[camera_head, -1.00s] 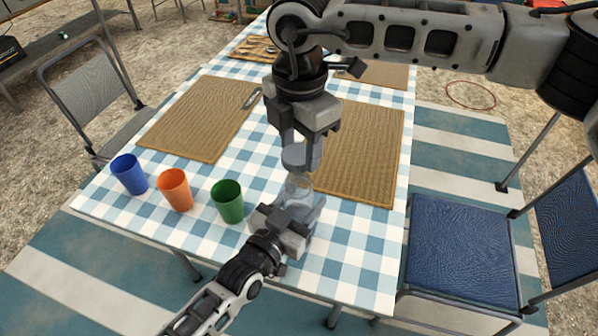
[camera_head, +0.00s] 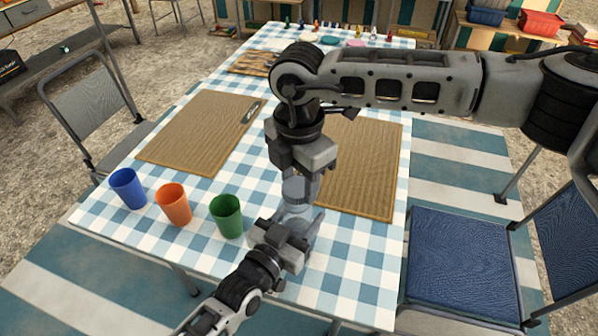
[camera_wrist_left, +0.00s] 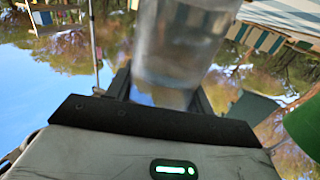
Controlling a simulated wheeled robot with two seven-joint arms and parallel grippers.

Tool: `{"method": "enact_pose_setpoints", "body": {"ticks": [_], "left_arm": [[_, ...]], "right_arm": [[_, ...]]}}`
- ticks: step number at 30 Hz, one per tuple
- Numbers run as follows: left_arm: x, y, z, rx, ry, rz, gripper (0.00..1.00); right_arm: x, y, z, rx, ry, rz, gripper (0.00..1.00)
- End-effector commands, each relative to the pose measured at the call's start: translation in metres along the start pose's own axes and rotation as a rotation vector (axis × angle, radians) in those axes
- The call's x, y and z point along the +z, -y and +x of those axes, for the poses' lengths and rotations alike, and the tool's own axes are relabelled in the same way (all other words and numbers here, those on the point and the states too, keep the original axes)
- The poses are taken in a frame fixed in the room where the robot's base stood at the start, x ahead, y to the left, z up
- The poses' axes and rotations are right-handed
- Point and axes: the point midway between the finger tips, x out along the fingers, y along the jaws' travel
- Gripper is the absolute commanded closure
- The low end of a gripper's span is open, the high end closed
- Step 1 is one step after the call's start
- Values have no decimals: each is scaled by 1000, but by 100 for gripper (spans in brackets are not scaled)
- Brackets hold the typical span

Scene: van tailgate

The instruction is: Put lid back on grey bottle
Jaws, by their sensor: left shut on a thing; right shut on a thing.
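My left gripper (camera_head: 302,232) is shut on the grey bottle (camera_head: 299,210), a see-through grey vessel held roughly upright near the front of the table. In the left wrist view the bottle (camera_wrist_left: 180,45) stands large and blurred between the fingers. My right gripper (camera_head: 298,186) points down from above and is shut on the grey lid (camera_head: 294,188). The lid is right over the bottle's mouth. The fingers and low contrast hide whether lid and rim touch.
A blue cup (camera_head: 128,188), an orange cup (camera_head: 173,204) and a green cup (camera_head: 226,215) stand left of the bottle on the checked table (camera_head: 345,255). Woven mats (camera_head: 205,130) lie farther back. A blue chair (camera_head: 460,255) stands at the right.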

Motion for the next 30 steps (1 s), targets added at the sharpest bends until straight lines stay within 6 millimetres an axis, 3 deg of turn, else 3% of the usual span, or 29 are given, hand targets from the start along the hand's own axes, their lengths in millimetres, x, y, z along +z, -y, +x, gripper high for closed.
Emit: {"method": "enact_pose_setpoints", "body": {"ticks": [30], "left_arm": [[0,0,0,0,1,1,89]], "right_arm": [[0,0,12,-1,-1,0,76]]}}
